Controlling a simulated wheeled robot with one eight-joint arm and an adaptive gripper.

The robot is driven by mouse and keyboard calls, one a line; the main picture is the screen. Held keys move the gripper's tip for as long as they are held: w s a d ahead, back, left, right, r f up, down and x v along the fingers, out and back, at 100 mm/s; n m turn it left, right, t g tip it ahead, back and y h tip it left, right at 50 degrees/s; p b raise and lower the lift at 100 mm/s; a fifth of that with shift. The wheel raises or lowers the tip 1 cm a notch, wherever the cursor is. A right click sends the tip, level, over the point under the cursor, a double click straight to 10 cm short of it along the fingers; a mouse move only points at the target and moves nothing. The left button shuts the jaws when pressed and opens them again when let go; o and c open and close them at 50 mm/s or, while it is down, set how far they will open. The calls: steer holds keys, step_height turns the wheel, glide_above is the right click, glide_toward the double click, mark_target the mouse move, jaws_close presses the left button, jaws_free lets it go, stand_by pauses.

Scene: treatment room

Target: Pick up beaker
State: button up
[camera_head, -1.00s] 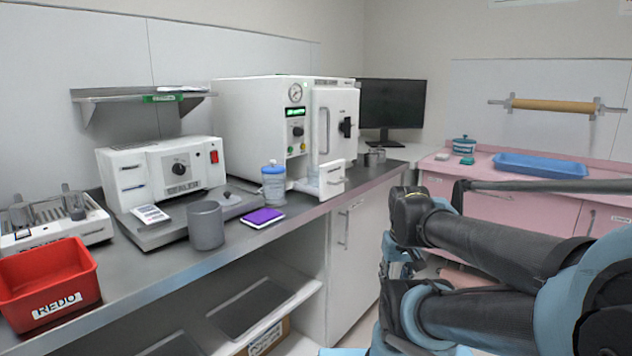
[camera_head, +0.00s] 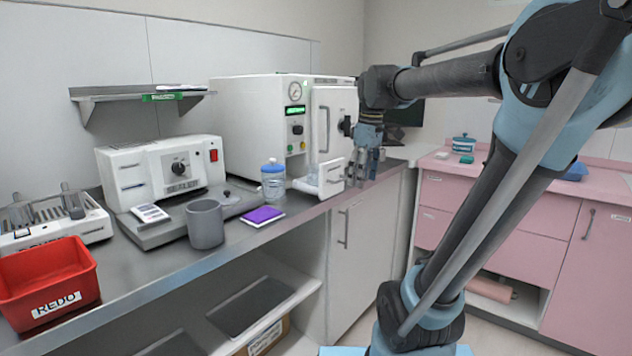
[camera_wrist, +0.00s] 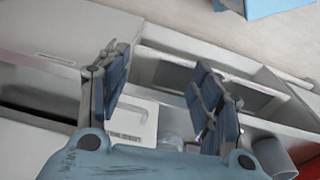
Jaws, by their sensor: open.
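A grey cylindrical cup (camera_head: 205,224), the likeliest beaker, stands upright on the counter at the front of the sealer's base. It also shows at the lower right of the wrist view (camera_wrist: 273,157). My gripper (camera_head: 363,168) points down near the counter's front edge, by the steriliser's open flap and well to the right of the cup. In the wrist view its two blue fingers (camera_wrist: 160,90) are wide apart with nothing held between them. The small grey cups near the monitor are largely hidden behind my gripper in the head view.
A blue-lidded bottle (camera_head: 273,182) and a purple pad (camera_head: 262,216) lie between cup and gripper. The white steriliser (camera_head: 265,115) and sealer (camera_head: 160,168) stand behind. A red REDO bin (camera_head: 45,285) is at left. Open shelves are below the counter.

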steer(key=w+a+r+n+g, duration=0.1)
steer(key=w+a+r+n, duration=0.9)
steer(key=w+a+r, duration=0.45)
glide_toward(316, 171)
steer(key=w+f, duration=0.3)
steer(key=f, duration=0.2)
steer(key=shift+y, duration=0.3)
steer(key=shift+a+f, duration=0.2)
steer(key=shift+f, duration=1.3)
steer(key=shift+a+f, duration=0.25)
steer(key=shift+f, duration=1.25)
steer(key=c, duration=0.9)
